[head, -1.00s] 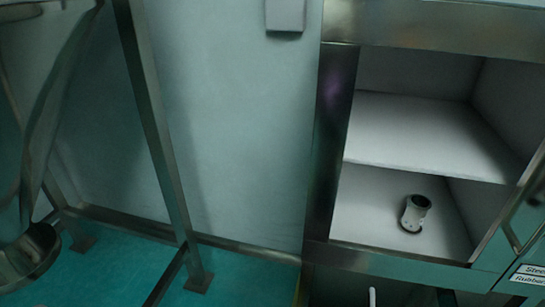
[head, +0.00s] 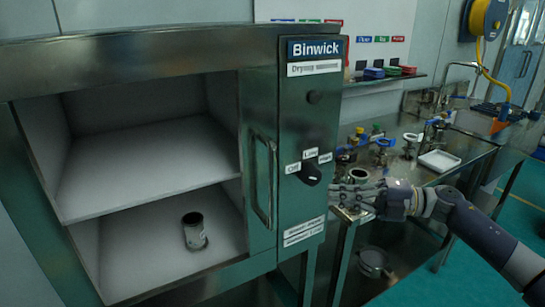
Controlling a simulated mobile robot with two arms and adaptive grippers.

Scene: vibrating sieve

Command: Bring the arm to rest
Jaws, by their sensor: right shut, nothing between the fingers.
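My right gripper (head: 357,194) comes in from the right on its grey arm. It is shut and empty, with its fingertips just right of the drying cabinet's control panel, near the dark knob (head: 311,174). I cannot tell whether the fingertips touch the panel's edge. The drying cabinet (head: 262,262) is marked Binwick and its compartments stand open to view. A small metal cylinder (head: 194,232) with a dark opening stands on the lower shelf. My left gripper is not in view.
A steel bench (head: 470,150) behind my right arm carries a white tray (head: 439,161) and several clamps and fittings. A wall shelf (head: 385,79) holds coloured items. A yellow hose reel (head: 487,18) hangs at upper right. Green floor is free at lower right.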

